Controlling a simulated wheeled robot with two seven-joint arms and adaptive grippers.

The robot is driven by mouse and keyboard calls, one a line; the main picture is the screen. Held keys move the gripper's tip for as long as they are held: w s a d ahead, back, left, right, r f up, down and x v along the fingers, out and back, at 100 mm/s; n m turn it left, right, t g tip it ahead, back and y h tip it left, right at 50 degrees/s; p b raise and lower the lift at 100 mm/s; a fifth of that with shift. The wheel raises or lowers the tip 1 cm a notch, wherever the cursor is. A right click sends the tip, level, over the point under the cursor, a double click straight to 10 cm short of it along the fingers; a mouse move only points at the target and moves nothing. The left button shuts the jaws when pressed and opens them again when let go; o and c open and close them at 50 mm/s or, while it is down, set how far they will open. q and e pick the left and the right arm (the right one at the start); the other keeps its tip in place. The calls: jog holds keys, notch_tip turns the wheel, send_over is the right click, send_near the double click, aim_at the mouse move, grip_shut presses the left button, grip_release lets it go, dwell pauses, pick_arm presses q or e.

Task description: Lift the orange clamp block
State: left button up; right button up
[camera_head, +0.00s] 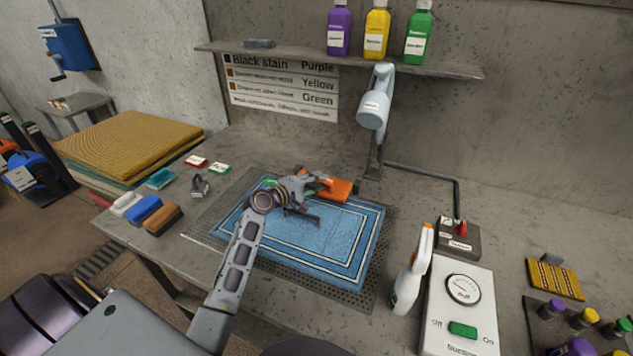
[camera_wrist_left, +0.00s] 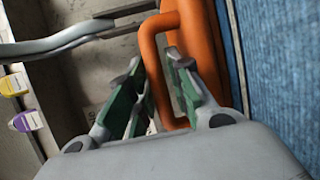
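The orange clamp block (camera_head: 335,188) sits at the back edge of the blue rug, right of the middle. My left gripper (camera_head: 312,198) reaches over the rug from the left and is at the block, covering its left part. In the left wrist view, the block's orange looped handle (camera_wrist_left: 150,62) passes between the green-padded fingers of my left gripper (camera_wrist_left: 156,68). The fingers look apart, with a small gap beside the handle bar; I cannot tell whether a pad touches it. My right gripper is not in view.
The blue rug (camera_head: 328,268) lies on a perforated metal plate (camera_head: 215,215). A grey lamp-like arm (camera_head: 374,105) hangs behind the block. A spray bottle (camera_head: 411,270) and a switch box (camera_head: 458,310) stand right of the rug. Several brushes (camera_head: 145,209) lie left.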

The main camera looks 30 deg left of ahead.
pick_arm(q)
grip_shut()
jog(key=shift+p, duration=0.3)
jog(key=shift+r, duration=0.1)
